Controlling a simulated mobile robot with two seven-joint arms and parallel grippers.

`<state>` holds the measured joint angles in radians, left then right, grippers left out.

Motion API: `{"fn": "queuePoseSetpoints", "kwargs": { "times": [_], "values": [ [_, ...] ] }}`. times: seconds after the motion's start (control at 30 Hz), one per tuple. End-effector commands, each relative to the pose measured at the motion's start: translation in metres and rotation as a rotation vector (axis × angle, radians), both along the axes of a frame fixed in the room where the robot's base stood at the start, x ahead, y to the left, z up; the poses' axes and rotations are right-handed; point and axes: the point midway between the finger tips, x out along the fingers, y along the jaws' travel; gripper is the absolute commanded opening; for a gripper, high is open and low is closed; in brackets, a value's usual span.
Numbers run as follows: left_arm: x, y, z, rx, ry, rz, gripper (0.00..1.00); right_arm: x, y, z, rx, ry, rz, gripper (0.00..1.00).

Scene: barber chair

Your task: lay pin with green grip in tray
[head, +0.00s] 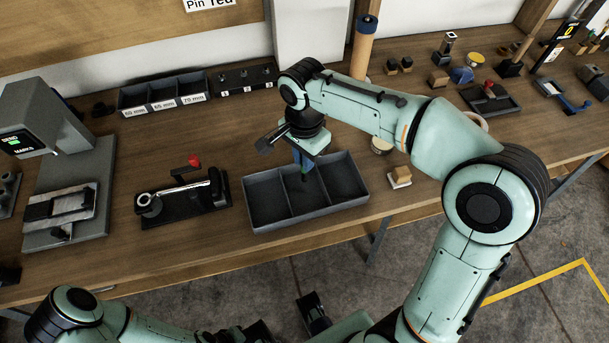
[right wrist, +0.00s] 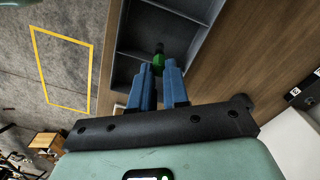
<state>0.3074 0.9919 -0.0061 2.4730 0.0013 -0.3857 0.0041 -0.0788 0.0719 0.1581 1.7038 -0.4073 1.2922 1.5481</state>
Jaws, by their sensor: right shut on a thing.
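The pin with the green grip (right wrist: 158,62) sits between the blue fingertips of my right gripper (right wrist: 160,72), which is shut on it. In the head view my right gripper (head: 303,160) points down over the middle of the grey tray (head: 290,220). The pin's dark green part (head: 305,181) shows just below the fingers, within the middle compartment's outline. I cannot tell whether it touches the tray floor. The tray also shows in the right wrist view (right wrist: 122,72).
A black fixture with a red knob (head: 183,190) stands left of the tray. A small block (head: 400,177) sits close to its right. Labelled bins (head: 165,93) stand behind to the left. A grey machine (head: 60,140) stands at far left. The tray is near the bench's front edge.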

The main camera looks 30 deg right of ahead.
Motion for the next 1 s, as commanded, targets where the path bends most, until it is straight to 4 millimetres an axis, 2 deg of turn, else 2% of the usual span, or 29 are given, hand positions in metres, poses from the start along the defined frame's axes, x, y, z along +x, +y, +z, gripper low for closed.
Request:
{"fn": "queuePoseSetpoints", "kwargs": {
  "times": [0.03, 0.27, 0.5, 0.97, 1.0],
  "values": [
    [-0.001, 0.000, -0.003, 0.000, 0.001, 0.000, 0.00, -0.001, 0.000, -0.011, -0.001, 0.002, 0.000, 0.00],
    [-0.001, 0.000, -0.005, -0.001, 0.002, -0.001, 0.00, 0.000, 0.000, -0.031, 0.001, 0.001, 0.000, 0.00],
    [-0.003, 0.000, -0.011, 0.000, 0.003, 0.000, 0.00, 0.000, 0.000, -0.065, 0.001, 0.001, 0.000, 0.00],
    [-0.002, 0.000, -0.014, 0.000, 0.001, 0.001, 0.00, 0.000, 0.000, -0.073, 0.000, -0.001, 0.000, 0.00],
    [-0.002, 0.000, -0.013, 0.000, 0.001, 0.001, 0.00, 0.000, 0.000, -0.072, 0.000, -0.001, 0.000, 0.28]
  ]
}}
